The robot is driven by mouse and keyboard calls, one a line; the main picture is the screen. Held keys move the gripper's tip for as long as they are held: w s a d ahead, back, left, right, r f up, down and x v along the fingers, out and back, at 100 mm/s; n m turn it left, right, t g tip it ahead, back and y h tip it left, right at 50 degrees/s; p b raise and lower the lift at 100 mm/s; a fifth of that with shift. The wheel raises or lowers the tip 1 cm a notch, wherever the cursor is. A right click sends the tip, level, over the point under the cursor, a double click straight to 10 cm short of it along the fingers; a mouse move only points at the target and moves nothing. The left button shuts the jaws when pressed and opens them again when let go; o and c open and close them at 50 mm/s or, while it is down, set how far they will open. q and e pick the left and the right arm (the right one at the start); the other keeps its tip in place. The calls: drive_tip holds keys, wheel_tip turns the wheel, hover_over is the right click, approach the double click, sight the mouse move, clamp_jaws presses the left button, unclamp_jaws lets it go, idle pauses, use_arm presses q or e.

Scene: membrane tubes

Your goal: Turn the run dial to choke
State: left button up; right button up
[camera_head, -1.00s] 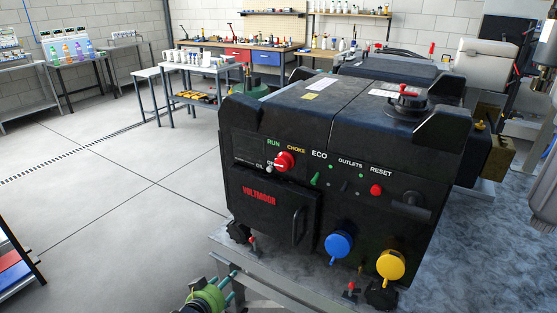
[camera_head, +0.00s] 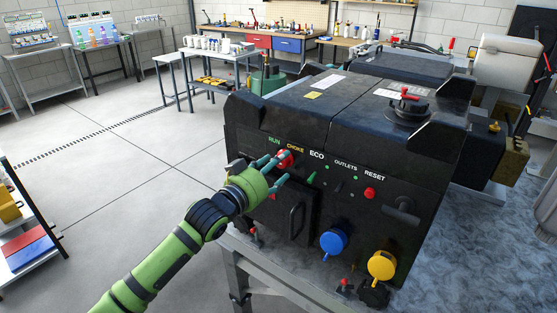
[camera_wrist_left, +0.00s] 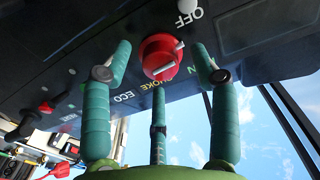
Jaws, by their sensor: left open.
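The run dial (camera_head: 284,158) is a red knob on the front of the black generator, by the RUN and CHOKE labels. In the left wrist view the red dial (camera_wrist_left: 158,57) shows a white pointer bar; OFF is above it and CHOKE below. The RUN label is mostly hidden by a finger. My left gripper (camera_head: 273,168) is open at the dial, its teal fingers reaching toward it. In the left wrist view my left gripper (camera_wrist_left: 161,66) has fingers on both sides of the dial and a third below; contact cannot be told. My right gripper is out of view.
The generator (camera_head: 370,150) stands on a metal bench. A green ECO switch (camera_head: 311,177), a red RESET button (camera_head: 370,193), a black handle (camera_head: 297,220) and blue (camera_head: 333,242) and yellow (camera_head: 382,264) outlet covers sit nearby. Open floor lies left.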

use_arm(q)
drive_tip(key=shift+w+d, duration=0.35)
drive_tip(key=shift+w, duration=0.2)
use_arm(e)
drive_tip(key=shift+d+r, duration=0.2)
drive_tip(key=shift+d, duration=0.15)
use_arm(q)
drive_tip(key=c, duration=0.9)
drive_tip(key=shift+s+a+r, duration=0.1)
drive_tip(key=shift+c, duration=1.2)
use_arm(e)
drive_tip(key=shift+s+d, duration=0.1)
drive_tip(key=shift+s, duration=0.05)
